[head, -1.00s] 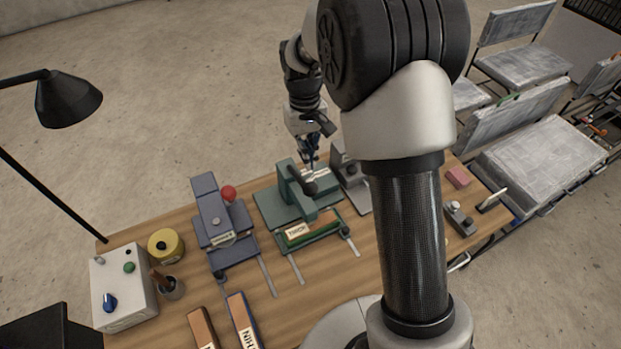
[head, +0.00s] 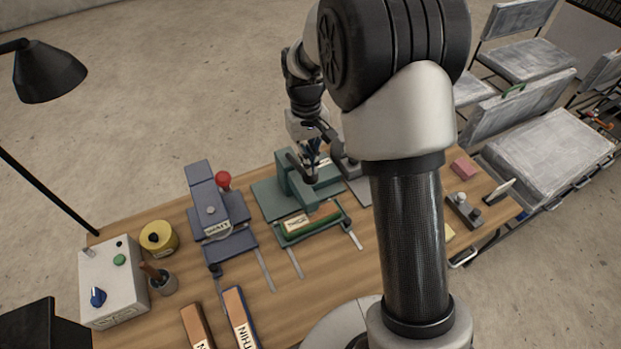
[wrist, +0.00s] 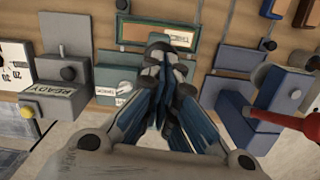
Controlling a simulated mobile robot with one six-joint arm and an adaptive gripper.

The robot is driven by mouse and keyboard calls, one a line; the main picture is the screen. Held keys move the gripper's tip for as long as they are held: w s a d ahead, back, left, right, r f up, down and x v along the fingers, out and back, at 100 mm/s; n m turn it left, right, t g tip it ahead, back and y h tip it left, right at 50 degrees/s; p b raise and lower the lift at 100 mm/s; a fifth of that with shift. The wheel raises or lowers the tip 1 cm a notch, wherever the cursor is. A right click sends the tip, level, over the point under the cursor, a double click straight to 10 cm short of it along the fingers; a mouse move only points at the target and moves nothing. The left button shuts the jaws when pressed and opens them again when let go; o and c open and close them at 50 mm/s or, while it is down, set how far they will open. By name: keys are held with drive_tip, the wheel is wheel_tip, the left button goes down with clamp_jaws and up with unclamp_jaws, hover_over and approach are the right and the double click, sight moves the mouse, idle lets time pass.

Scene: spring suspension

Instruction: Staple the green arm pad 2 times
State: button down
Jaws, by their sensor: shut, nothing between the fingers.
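A green bench machine (head: 295,196) stands at the back of the wooden table, with a dark lever on top. In front of it is a green tray frame (head: 345,213) with a pale label, also in the wrist view (wrist: 120,33).
A blue machine (head: 215,205) with a red knob (head: 223,179) stands left of the green one. A grey machine (wrist: 58,85) labelled READY is on the other side. A control box (head: 112,285), yellow tin (head: 159,238) and cup (head: 163,283) sit at left. My arm hides the table's middle right.

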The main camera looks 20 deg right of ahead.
drive_tip(key=shift+f, duration=0.15)
drive_tip(key=shift+f+b, duration=1.3)
drive_tip(key=shift+f, duration=0.9)
drive_tip(key=shift+w+a+r+p, duration=0.1)
drive_tip(key=shift+w+r+p, duration=0.2)
drive_tip(key=shift+w+p, duration=0.25)
drive_tip(key=shift+w+a+r+p, duration=0.1)
drive_tip(key=shift+w+r+p, duration=0.2)
drive_tip(key=shift+w+p, duration=0.25)
drive_tip(key=shift+w+f, duration=0.1)
drive_tip(key=shift+w, duration=0.35)
wheel_tip(320, 180, up, 12)
drive_tip(key=w, duration=0.1)
